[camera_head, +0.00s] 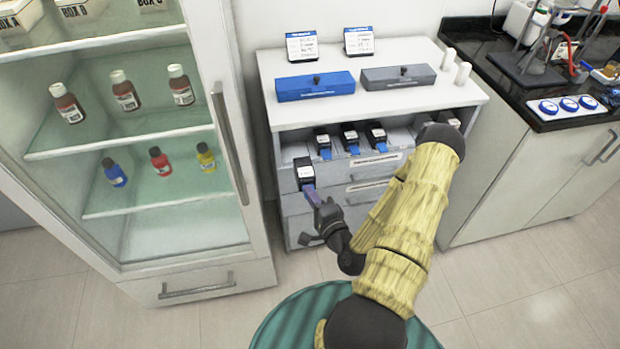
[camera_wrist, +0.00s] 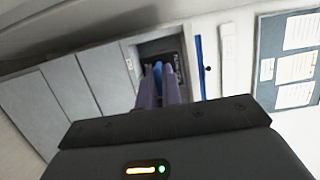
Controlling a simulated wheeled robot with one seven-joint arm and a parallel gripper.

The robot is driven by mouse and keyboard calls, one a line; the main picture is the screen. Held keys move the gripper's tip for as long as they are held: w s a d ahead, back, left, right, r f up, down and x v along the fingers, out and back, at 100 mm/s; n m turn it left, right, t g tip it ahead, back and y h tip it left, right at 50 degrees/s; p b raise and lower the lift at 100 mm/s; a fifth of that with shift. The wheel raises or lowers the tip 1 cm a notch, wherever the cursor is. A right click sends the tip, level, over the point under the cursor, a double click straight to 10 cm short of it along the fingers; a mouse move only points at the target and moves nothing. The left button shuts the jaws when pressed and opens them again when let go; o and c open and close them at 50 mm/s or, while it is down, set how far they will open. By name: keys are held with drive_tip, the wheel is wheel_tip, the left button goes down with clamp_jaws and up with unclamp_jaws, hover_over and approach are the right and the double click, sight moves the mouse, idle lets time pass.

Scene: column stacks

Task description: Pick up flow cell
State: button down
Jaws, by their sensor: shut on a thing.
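In the wrist view, the fingers of my gripper (camera_wrist: 162,88) close around the blue tab, and the dark body of the flow cell (camera_wrist: 172,52) lies just beyond. The fingers hide part of the tab. I cannot tell whether the cell still touches the shelf.
Several similar cells (camera_head: 350,135) stand in a row further back. A blue case (camera_head: 315,87) and a grey case (camera_head: 398,77) lie on the cabinet top (camera_head: 445,92). A glass-front fridge (camera_head: 200,235) stands close on the left. The dark counter (camera_head: 500,90) is on the right.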

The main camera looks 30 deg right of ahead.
drive_tip(key=shift+s+a, duration=0.15)
drive_tip(key=shift+s, duration=0.3)
idle(0.4)
